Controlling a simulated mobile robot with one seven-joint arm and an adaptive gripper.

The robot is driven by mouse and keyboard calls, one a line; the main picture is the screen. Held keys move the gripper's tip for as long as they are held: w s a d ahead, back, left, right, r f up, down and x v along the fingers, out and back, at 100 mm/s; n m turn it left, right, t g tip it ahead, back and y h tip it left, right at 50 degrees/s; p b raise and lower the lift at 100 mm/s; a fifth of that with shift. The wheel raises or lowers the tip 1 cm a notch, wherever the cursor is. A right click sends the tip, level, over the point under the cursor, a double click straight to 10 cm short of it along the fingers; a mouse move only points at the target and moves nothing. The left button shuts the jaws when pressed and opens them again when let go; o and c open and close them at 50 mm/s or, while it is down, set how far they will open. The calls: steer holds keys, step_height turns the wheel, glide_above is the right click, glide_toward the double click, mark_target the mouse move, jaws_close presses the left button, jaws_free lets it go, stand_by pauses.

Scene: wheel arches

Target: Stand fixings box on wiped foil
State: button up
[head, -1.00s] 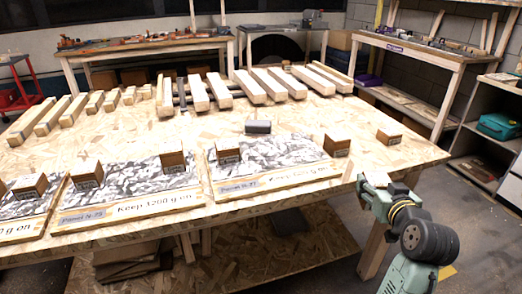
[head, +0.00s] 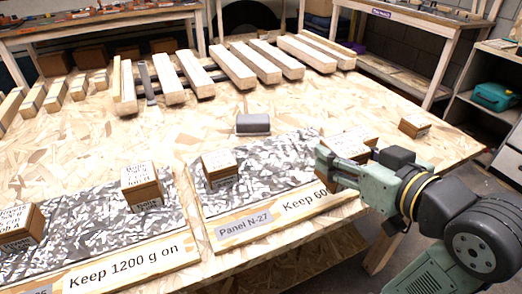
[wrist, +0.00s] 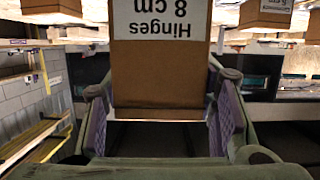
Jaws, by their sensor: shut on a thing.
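A brown cardboard box (wrist: 160,72) with a white label reading "Hinges 8 cm", upside down in the wrist view, sits between the fingers of my gripper (wrist: 160,110). My gripper (head: 335,160) is shut on this box (head: 350,138), which shows behind the fingers in the head view. I cannot tell whether its underside touches anything. The right foil panel (head: 272,170), tagged "Panel N-27" and "Keep 60", lies just left of and below my gripper, which hides its right end. Another box (head: 219,168) stands at this panel's left end. The left foil panel (head: 90,235) reads "Keep 1200 g on".
Two boxes stand on the left panel, one near its right end (head: 141,187) and one at left (head: 20,228). A grey block (head: 252,124) lies behind the right panel. Another box (head: 414,125) stands near the table's right edge. Wooden bars (head: 232,68) line the back.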

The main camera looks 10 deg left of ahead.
steer(key=p, duration=0.1)
steer(key=w+p, duration=0.1)
steer(key=p, duration=0.1)
steer(key=shift+w+a+r, duration=0.1)
steer(key=shift+a+r, duration=0.2)
steer(key=shift+r, duration=0.1)
steer(key=p, duration=0.1)
steer(key=w+p, duration=0.1)
steer(key=p, duration=0.1)
steer(key=shift+a, duration=0.25)
steer(key=w+a, duration=0.1)
steer(key=w, duration=0.3)
steer(key=w+a+f+p, duration=0.1)
steer(key=w, duration=0.3)
steer(key=w+a+f+p, duration=0.1)
steer(key=w, duration=0.3)
steer(key=shift+w+a, duration=0.1)
steer(key=shift+a, duration=0.2)
steer(key=shift+w+a, duration=0.15)
steer(key=shift+w, duration=0.35)
step_height(320, 180, down, 3)
steer(key=shift+s+r+p, duration=0.1)
steer(key=shift+p, duration=0.4)
steer(key=shift+f, duration=0.45)
